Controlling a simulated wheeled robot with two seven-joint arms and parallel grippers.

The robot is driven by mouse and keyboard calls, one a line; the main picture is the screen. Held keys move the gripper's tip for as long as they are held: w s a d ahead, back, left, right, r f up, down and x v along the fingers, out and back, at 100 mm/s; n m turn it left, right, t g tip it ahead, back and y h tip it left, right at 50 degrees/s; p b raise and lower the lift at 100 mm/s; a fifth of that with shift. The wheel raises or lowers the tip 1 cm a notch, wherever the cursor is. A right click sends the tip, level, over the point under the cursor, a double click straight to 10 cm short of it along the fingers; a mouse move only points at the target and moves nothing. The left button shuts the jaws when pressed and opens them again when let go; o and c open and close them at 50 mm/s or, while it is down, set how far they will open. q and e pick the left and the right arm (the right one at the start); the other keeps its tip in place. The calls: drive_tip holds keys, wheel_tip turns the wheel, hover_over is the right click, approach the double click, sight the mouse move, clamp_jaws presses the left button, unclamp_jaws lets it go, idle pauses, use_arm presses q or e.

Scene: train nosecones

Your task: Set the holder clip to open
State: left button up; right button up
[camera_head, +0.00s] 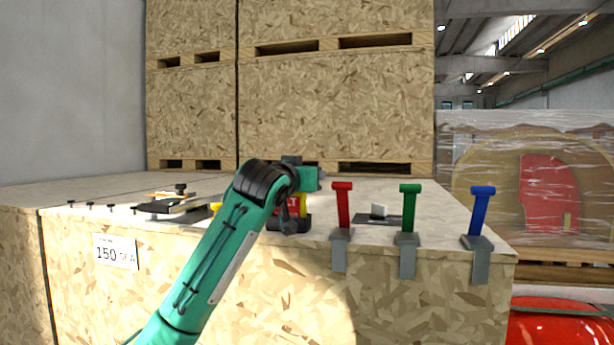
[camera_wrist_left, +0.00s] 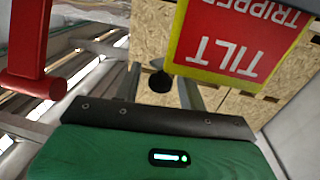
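I cannot tell for sure which part is the holder clip. A small grey plate with a white block (camera_head: 379,212) lies on the crate top, between the red and green levers. A dark flat fixture with an upright knob (camera_head: 180,190) lies at the left. My left arm reaches over the crate edge, and its wrist hides part of a red and yellow item (camera_head: 303,206). In the left wrist view, my left gripper (camera_wrist_left: 162,92) has its grey fingers apart. A dark round knob (camera_wrist_left: 160,80) shows between them; contact cannot be told.
Red (camera_head: 342,205), green (camera_head: 408,208) and blue (camera_head: 480,212) T-shaped levers stand along the crate's front edge. A red "TILT" label (camera_wrist_left: 235,40) is close in the wrist view. Stacked crates (camera_head: 330,100) close off the back. A red rounded object (camera_head: 560,325) sits lower right.

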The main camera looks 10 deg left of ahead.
use_arm(q)
drive_tip(key=shift+s+f, duration=0.1)
drive_tip(key=shift+s, duration=0.15)
drive_tip(key=s+a+b, duration=0.2)
drive_tip(key=s+b, duration=0.4)
drive_tip(key=s, duration=0.7)
drive_tip(key=shift+a, duration=0.1)
drive_tip(key=shift+c, duration=0.2)
